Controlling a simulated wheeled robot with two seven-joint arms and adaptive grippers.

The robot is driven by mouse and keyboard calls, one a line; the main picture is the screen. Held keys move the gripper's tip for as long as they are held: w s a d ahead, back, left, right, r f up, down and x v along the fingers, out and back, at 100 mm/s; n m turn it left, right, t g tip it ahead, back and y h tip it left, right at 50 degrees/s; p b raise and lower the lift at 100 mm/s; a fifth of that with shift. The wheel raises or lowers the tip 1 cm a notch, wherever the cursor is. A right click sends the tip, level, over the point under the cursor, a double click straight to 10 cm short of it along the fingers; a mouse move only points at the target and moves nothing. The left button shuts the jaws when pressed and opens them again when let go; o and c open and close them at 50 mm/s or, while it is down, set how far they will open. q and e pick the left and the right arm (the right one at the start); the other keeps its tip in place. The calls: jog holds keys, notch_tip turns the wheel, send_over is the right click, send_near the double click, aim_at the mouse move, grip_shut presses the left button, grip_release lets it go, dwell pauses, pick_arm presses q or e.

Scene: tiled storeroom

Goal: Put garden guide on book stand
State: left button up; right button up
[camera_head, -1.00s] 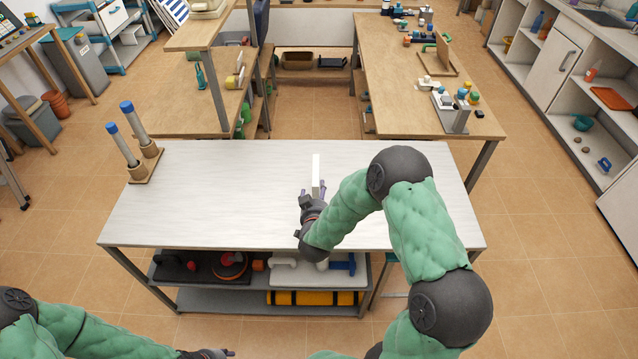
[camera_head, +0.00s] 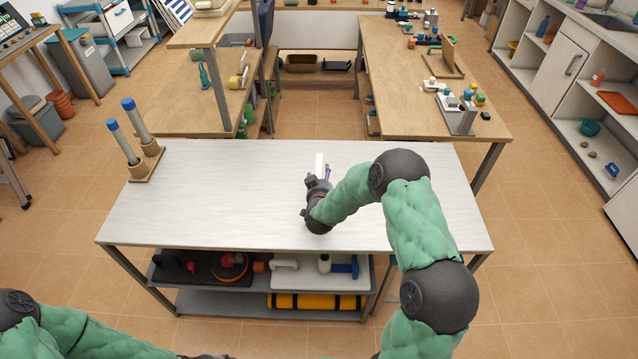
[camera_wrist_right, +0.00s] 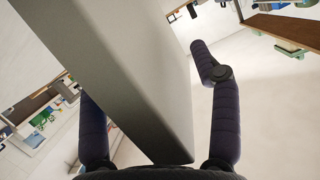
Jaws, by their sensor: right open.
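A thin pale upright slab (camera_head: 319,160), likely the garden guide, stands on the white table (camera_head: 220,200) near its middle; no title shows. My right gripper (camera_head: 318,176) is open at its near end and hides its lower part. In the right wrist view the slab, a broad grey block (camera_wrist_right: 125,70), passes between the spread fingers. A gap shows beside the right finger; contact on the left side cannot be told. A wooden stand with an upright board (camera_head: 445,62), possibly the book stand, is on the back right table. Only a dark sliver of my left gripper (camera_head: 207,356) shows at the bottom edge.
A wooden holder (camera_head: 147,165) with two blue-capped tubes stands at the table's left end. The rest of the tabletop is clear. A shelf below holds tools and a yellow roll (camera_head: 315,301). Small items (camera_head: 460,105) crowd the back right table's near end.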

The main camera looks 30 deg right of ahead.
grip_shut()
jog(key=shift+r, duration=0.1)
